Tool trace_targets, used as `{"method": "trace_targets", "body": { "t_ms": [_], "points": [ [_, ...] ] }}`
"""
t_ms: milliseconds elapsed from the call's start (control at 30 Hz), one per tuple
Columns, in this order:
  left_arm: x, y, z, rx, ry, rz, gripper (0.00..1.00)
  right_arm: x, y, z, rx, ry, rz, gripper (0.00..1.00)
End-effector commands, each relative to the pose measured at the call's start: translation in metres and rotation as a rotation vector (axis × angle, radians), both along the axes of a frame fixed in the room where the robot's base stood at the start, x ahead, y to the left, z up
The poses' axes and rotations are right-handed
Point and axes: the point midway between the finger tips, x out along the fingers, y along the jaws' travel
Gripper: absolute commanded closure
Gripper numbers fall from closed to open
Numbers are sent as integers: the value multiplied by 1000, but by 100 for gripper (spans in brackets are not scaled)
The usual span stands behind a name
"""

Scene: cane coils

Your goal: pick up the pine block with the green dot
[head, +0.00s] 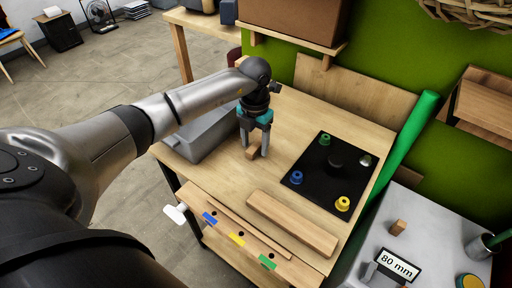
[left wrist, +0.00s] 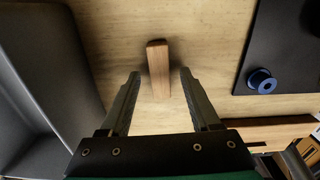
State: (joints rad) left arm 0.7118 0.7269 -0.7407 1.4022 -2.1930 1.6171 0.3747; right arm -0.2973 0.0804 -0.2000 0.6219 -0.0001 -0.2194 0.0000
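A small wooden block (head: 251,154) stands on the wooden workbench below my left gripper (head: 254,150). In the left wrist view the block (left wrist: 158,68) lies between the two fingertips of the left gripper (left wrist: 160,73), with a gap on each side. The left gripper is open and points down, its fingers close around the block without visibly gripping it. No green dot shows on the block's visible faces. Another small wooden block (head: 398,227) stands on the grey table at the right. My right gripper is not in view.
A grey bin (head: 200,137) stands close left of the gripper. A black board (head: 313,181) with coloured knobs lies to the right. A long wooden bar (head: 292,222) lies near the front edge, by coloured labels. A shelf (head: 290,38) overhangs the back.

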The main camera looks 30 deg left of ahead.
Motion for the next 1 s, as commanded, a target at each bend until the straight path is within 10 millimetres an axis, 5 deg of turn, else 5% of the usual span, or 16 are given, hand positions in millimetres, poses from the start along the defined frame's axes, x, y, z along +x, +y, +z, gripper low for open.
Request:
{"method": "trace_targets", "body": {
  "t_ms": [533,1000],
  "points": [
    [0,0,1,0,0,0,100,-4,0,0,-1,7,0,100],
    [0,0,2,0,-1,0,100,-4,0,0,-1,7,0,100]
  ]
}}
